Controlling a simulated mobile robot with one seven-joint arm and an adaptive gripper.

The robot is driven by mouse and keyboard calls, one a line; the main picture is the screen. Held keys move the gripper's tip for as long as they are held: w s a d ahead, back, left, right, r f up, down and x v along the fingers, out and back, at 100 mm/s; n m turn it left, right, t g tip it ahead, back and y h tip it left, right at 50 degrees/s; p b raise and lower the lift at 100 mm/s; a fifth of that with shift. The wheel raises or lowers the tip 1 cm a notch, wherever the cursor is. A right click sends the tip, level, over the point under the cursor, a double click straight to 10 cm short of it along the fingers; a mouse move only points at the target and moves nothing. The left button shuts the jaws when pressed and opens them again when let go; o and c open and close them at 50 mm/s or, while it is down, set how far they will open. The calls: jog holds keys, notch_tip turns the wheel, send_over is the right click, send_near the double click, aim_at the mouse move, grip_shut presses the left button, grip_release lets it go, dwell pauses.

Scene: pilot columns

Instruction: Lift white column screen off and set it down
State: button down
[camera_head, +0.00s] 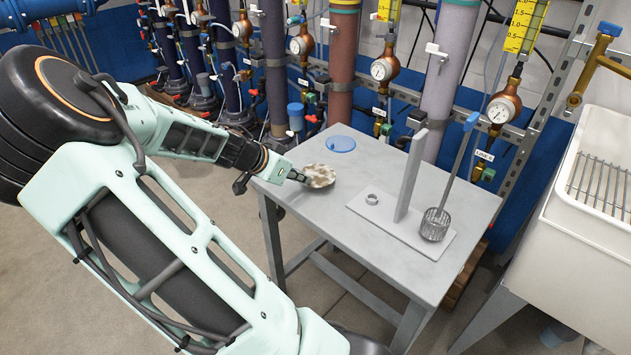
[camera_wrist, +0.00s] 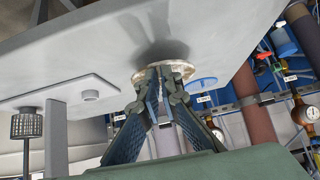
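A round, mottled white and brown disc, which looks like the white column screen (camera_head: 319,175), is at my gripper's tips over the left part of the grey table (camera_head: 385,155). My gripper (camera_head: 300,176) reaches in from the left. In the wrist view, the fingers of my gripper (camera_wrist: 165,80) converge and look closed on the near edge of the screen (camera_wrist: 165,69). A dark shadow or reflection lies on the table (camera_wrist: 225,30) beside the screen. The fingers hide part of its edge, and I cannot tell whether its underside touches the table.
A blue disc (camera_head: 341,144) lies near the table's back left edge. A grey plate (camera_head: 392,230) on the right bears an upright post (camera_head: 411,175), a small ring (camera_head: 371,199) and a mesh basket (camera_head: 435,225). Tall columns (camera_head: 450,70) stand behind; a white sink (camera_head: 585,215) is at right.

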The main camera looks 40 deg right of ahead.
jog(key=shift+r+p, duration=0.8)
jog(key=shift+r, duration=0.4)
